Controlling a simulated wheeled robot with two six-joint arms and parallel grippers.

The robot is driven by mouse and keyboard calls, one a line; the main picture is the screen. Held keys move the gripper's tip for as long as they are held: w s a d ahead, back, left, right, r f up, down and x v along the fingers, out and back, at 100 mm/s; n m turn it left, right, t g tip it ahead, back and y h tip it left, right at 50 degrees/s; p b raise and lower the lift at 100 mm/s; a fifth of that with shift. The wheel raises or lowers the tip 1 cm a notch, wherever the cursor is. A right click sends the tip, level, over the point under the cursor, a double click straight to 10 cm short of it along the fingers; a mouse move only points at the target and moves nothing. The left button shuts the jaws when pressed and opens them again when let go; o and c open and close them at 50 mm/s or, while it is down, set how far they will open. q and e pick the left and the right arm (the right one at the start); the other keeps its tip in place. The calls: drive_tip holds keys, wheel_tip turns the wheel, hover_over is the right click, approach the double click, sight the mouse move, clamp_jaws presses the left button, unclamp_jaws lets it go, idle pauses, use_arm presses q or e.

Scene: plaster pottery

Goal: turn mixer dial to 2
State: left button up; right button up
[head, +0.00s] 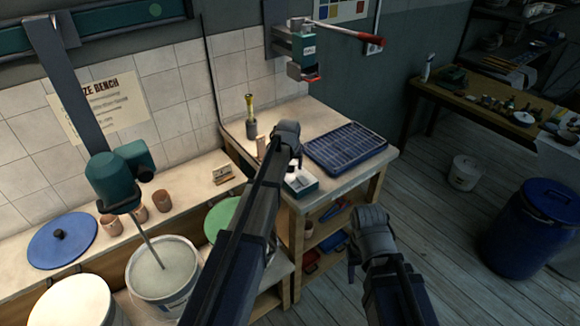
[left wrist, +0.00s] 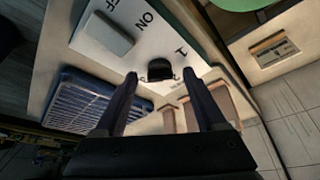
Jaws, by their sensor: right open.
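The mixer control box (head: 301,182) sits on the bench's front edge, under my left gripper (head: 287,150). In the left wrist view its white face (left wrist: 105,40) shows ON, part of OFF, a grey switch and a numeral 1. The black dial (left wrist: 160,69) lies between the two spread fingers of my left gripper (left wrist: 161,80); whether they touch it is unclear. The dial's pointer setting cannot be read. The teal mixer motor (head: 114,182) hangs above a bucket (head: 161,276), its shaft inside. My right gripper (head: 369,222) is open and empty, right of the bench.
A blue rack tray (head: 345,148) lies right of the control box. A green lid (head: 226,218) and blue lid (head: 62,240) lie left. The floor at right is open up to a blue barrel (head: 530,235).

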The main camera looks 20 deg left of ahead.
use_arm(q)
clamp_jaws()
idle(0.4)
drive_tip(key=shift+a+m, duration=0.1)
drive_tip(key=shift+m, duration=0.2)
drive_tip(key=m, duration=0.1)
drive_tip(key=m+h, duration=0.1)
drive_tip(key=m, duration=0.1)
drive_tip(key=m+h, duration=0.1)
drive_tip(key=shift+a+m, duration=0.3)
drive_tip(key=shift+w+a+m+g+h, duration=0.1)
drive_tip(key=shift+m+g+h, duration=0.2)
drive_tip(key=shift+m, duration=0.65)
drive_tip(key=shift+a+m+g+h, duration=0.1)
drive_tip(key=shift+m+h, duration=0.3)
drive_tip(key=shift+m, duration=0.55)
unclamp_jaws()
